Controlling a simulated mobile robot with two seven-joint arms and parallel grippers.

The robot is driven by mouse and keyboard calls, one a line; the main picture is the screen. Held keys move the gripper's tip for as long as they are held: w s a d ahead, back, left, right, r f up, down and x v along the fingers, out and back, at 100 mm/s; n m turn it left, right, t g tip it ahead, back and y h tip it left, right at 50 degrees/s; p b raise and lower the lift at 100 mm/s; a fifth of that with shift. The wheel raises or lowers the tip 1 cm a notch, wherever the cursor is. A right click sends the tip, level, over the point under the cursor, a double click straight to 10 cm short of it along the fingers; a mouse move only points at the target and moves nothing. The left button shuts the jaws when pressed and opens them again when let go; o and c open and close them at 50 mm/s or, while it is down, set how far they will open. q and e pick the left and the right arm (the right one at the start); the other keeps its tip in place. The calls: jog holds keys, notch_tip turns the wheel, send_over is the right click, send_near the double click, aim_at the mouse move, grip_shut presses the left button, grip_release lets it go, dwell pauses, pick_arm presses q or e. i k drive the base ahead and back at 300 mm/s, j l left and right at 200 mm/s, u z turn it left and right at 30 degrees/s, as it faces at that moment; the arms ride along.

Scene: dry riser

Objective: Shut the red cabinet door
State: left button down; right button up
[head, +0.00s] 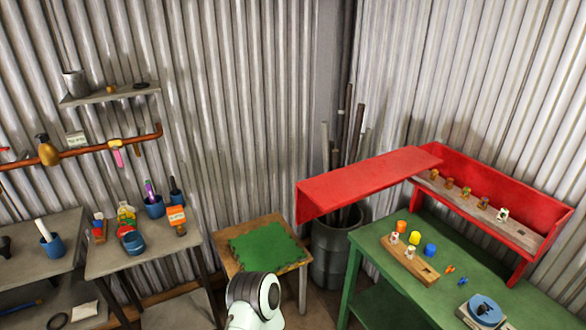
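The red cabinet (500,190) stands raised on the green table at the right, against the corrugated wall. Its front is open, showing a wooden shelf strip (478,217) with several small items. The red door (370,180) stands wide open, reaching out to the left from the cabinet's left end, over the corner bin. Neither gripper shows; only a white, rounded part of my arm with a dark ring is at the bottom middle, below and left of the door and apart from it in the picture.
A grey bin (330,255) with long poles is under the door. A small table (225,262) bears a green mat (265,246). Grey workbenches are at left.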

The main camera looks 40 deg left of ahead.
aim_at(320, 195)
jog(key=i+j+u, duration=0.15)
jog(key=i+j, duration=0.2)
jog(key=j, duration=0.15)
jog(key=i+j+u, duration=0.15)
jog(key=i+j, duration=0.2)
jog(key=j, duration=0.15)
